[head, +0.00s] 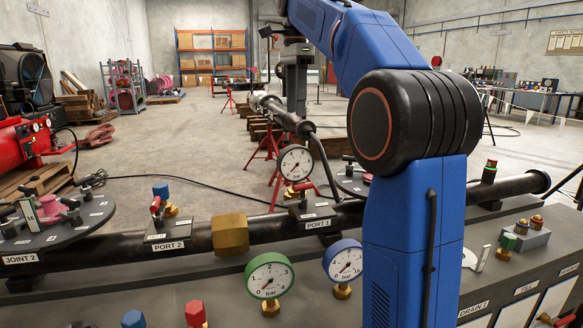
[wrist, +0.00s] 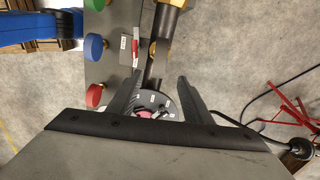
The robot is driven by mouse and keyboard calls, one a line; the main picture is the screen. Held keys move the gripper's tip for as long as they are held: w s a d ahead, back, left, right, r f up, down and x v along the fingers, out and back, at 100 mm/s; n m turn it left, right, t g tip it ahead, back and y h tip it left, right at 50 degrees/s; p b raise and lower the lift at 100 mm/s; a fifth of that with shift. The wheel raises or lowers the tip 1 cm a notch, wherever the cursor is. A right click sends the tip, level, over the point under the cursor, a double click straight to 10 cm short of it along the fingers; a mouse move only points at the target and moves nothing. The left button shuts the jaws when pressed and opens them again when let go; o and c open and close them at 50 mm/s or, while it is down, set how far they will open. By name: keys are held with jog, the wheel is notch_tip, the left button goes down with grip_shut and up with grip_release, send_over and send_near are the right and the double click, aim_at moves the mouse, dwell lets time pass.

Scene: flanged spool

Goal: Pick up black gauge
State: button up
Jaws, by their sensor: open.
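The black gauge (head: 297,163) has a dark rim and a white face. It stands upright on a brass fitting at PORT 1 on the pipe, seen from the front in the head view. In the wrist view the black gauge (wrist: 163,60) appears from above, edge-on, as a dark grey strip. It lies between and slightly beyond the two fingertips. My gripper (wrist: 160,76) is open and empty, its fingers on either side of the gauge's line. In the head view my gripper (head: 295,112) hangs pointing down above the gauge, with a gap between them.
A green gauge (head: 269,276) and a blue gauge (head: 343,260) stand in front of the pipe. A red-handled lever (wrist: 135,47) stands beside the black gauge. A brass nut (head: 230,234) sits on the pipe to the left. A round plate (wrist: 171,109) lies below the fingers.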

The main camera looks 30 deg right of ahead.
aim_at(295, 161)
notch_tip(295, 161, down, 17)
jog(key=shift+r, duration=0.2)
dwell(0.6)
jog(key=shift+c, duration=0.6)
grip_shut()
